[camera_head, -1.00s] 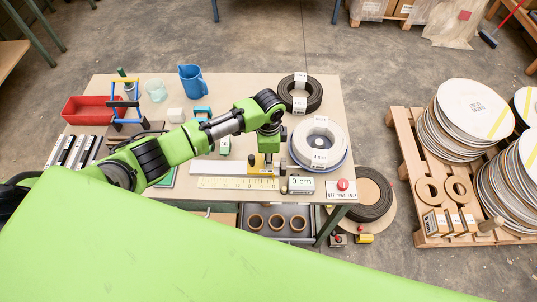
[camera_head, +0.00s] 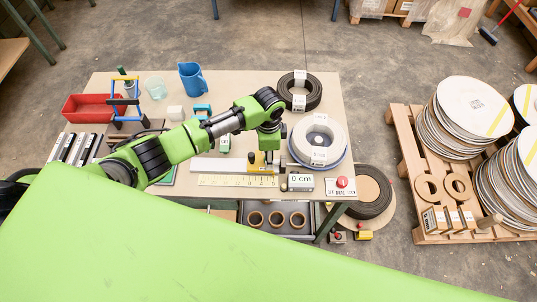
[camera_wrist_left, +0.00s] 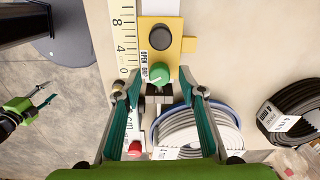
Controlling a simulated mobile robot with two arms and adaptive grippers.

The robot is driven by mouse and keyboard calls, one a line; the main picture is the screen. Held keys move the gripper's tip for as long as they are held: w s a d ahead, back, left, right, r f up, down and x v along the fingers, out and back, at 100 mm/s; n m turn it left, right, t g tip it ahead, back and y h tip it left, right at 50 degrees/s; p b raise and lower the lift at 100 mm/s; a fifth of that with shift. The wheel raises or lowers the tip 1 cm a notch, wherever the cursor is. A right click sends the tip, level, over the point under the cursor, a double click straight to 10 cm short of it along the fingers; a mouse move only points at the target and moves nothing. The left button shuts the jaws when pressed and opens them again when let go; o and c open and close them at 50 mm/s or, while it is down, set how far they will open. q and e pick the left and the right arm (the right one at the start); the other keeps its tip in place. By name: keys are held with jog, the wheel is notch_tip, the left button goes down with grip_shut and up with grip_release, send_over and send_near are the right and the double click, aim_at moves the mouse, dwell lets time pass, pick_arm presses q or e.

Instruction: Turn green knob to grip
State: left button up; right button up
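The green knob (camera_wrist_left: 160,75) sits at the end of a yellow block (camera_wrist_left: 157,30) with a black knob (camera_wrist_left: 160,38), beside small OPEN and GRIP labels. I cannot tell which label its mark points to. The yellow block also shows in the head view (camera_head: 256,169), partly hidden by my arm. My left gripper (camera_wrist_left: 160,93) is open, its fingers spread on both sides just short of the green knob, with nothing between them. In the head view it (camera_head: 267,158) points down over the block. My right gripper (camera_wrist_left: 42,96) shows at the left of the wrist view, fingers apart, over the floor.
A yellow ruler (camera_head: 238,181) and a 0 cm display (camera_head: 300,182) lie near the table's front edge. A red button (camera_head: 342,182) is to their right. A white coil (camera_head: 319,140) and a black coil (camera_head: 300,91) lie close to the right of my left gripper.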

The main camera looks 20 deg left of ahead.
pick_arm(q)
jog(key=shift+r, duration=0.1)
notch_tip(320, 180, up, 12)
dwell(0.4)
dwell(0.4)
